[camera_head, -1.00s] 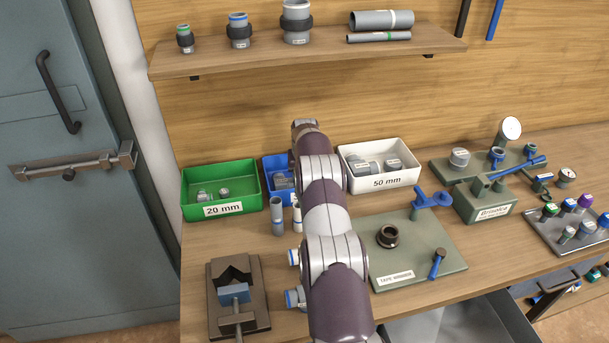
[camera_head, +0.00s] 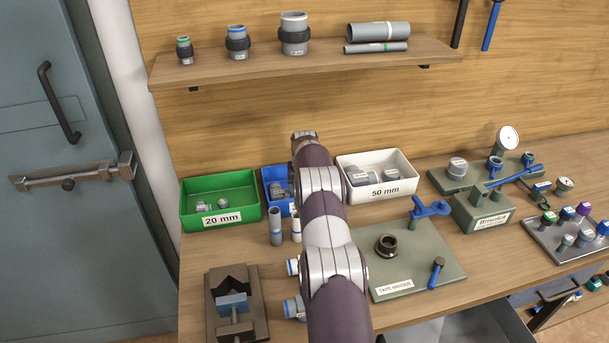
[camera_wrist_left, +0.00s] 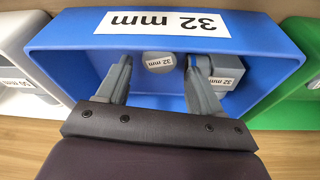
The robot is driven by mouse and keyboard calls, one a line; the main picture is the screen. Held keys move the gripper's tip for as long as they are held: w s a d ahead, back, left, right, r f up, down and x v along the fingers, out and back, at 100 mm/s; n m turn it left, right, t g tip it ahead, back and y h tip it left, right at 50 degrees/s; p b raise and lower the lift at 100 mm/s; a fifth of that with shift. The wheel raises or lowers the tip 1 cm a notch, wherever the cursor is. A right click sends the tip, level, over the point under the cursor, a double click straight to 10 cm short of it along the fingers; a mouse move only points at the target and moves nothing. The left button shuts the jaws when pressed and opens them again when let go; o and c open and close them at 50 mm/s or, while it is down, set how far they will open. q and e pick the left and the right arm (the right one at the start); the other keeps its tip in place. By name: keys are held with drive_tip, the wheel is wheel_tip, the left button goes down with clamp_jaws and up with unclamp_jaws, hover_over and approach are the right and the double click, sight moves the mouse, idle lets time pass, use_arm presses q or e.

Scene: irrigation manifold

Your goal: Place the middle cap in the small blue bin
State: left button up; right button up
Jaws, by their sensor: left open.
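The small blue bin (camera_head: 266,190) stands between the green and white bins in the head view, partly behind my left arm. In the left wrist view the blue bin (camera_wrist_left: 75,48), labelled 32 mm, fills most of the picture. My left gripper (camera_wrist_left: 157,68) is open over the bin, its fingers reaching down into it. A grey round cap (camera_wrist_left: 158,62) labelled 32 mm lies in the bin between the fingertips, with no clear grip on it. Another grey 32 mm fitting (camera_wrist_left: 222,75) lies beside it, behind one finger. My right gripper is out of view.
The green 20 mm bin (camera_head: 220,215) and white 50 mm bin (camera_head: 382,192) flank the blue one. Grey pipe pieces (camera_head: 276,226) stand in front. A vise (camera_head: 235,306) and a tape winder board (camera_head: 440,268) sit nearer. A shelf (camera_head: 300,64) hangs above.

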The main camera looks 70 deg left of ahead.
use_arm(q)
drive_tip(key=v, duration=0.2)
drive_tip(key=b+v, duration=0.1)
drive_tip(key=v, duration=0.1)
drive_tip(key=b+v, duration=0.1)
drive_tip(key=shift+s+a+r, duration=0.2)
drive_tip(key=shift+s+r, duration=0.05)
drive_tip(key=shift+r, duration=0.2)
drive_tip(key=v, duration=0.6)
drive_tip(key=shift+p, duration=0.45)
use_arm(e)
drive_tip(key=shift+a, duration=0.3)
